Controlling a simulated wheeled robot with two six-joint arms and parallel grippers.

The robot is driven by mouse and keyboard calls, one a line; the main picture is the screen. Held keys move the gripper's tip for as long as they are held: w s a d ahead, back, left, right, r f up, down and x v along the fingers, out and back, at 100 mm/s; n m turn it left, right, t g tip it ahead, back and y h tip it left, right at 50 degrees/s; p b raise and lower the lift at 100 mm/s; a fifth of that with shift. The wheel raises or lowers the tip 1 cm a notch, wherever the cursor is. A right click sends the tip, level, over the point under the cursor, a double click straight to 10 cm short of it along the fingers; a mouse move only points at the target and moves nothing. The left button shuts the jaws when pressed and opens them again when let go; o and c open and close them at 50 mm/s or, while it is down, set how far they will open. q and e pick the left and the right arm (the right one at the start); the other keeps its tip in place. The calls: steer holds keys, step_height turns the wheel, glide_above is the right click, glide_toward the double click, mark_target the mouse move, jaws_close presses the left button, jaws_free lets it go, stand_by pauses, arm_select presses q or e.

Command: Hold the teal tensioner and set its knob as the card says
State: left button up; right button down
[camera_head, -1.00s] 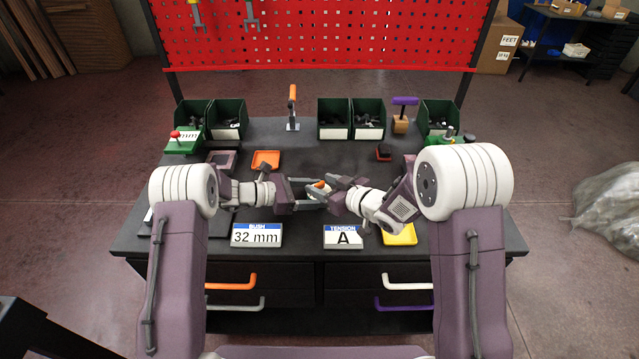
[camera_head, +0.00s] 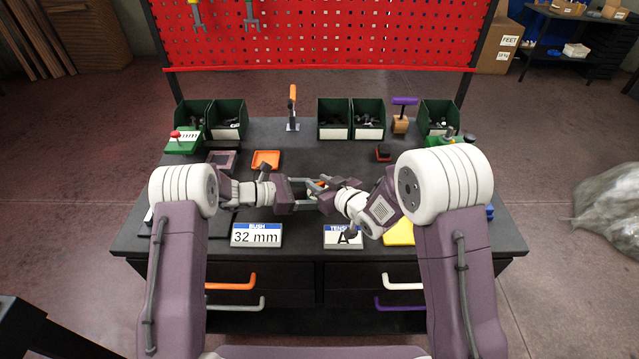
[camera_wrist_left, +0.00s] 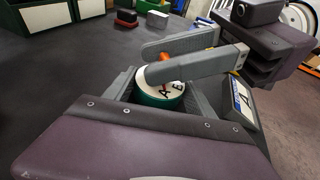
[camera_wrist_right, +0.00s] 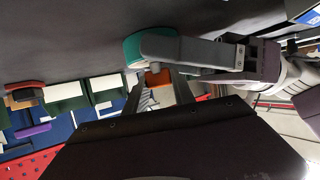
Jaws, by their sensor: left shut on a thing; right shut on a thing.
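The teal tensioner (camera_wrist_left: 155,99) is a round body with a pale lettered face; A and E are legible in the left wrist view. My left gripper (camera_head: 310,193) is shut on its body above the table, a finger on each side. The orange knob (camera_wrist_left: 165,71) stands on the face, and my right gripper (camera_wrist_right: 157,82) is shut on it. The fingers hide much of the knob, so I cannot tell which letter it points at. The tension card (camera_head: 343,239) reads A; my right wrist partly covers it in the head view.
A bush card (camera_head: 256,235) reading 32 mm stands left of the tension card. An orange tray (camera_head: 266,159) and a yellow tray (camera_head: 399,233) lie on the table. Green bins (camera_head: 334,133) line the back. The middle behind the grippers is clear.

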steer(key=shift+m+h, duration=0.3)
steer(key=shift+h, duration=0.1)
steer(key=c, duration=1)
jaws_free()
steer(key=shift+c, duration=0.2)
steer(key=v, duration=0.7)
steer(key=shift+s+d, duration=0.15)
steer(key=shift+s, duration=0.15)
arm_select(q)
steer(key=o, duration=1.1)
steer(key=shift+c, duration=0.2)
